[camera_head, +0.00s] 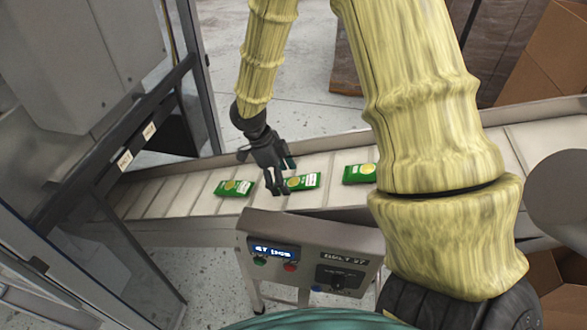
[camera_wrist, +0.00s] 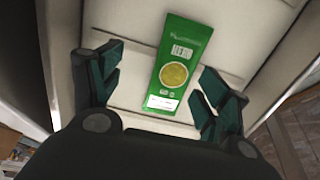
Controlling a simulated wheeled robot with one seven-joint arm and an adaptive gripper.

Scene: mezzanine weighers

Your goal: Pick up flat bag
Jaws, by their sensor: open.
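Several flat green bags lie on the pale conveyor belt. In the head view one bag (camera_head: 234,188) is left of my gripper (camera_head: 279,178), one bag (camera_head: 303,182) is at its fingers, and one bag (camera_head: 359,174) is to the right, partly hidden by my arm. In the wrist view a green bag (camera_wrist: 180,62) with a yellow-green disc and a white label lies flat. It shows between the open, dark green-padded fingers of my gripper (camera_wrist: 160,85), which look apart from it. The exact height of the fingers above the belt is unclear.
The conveyor belt (camera_head: 158,197) has raised side rails and crosswise ridges. A control box (camera_head: 310,254) with a lit display stands at its near side. A grey machine frame (camera_head: 165,95) is at the left. Cardboard boxes (camera_head: 548,60) stand behind at the right.

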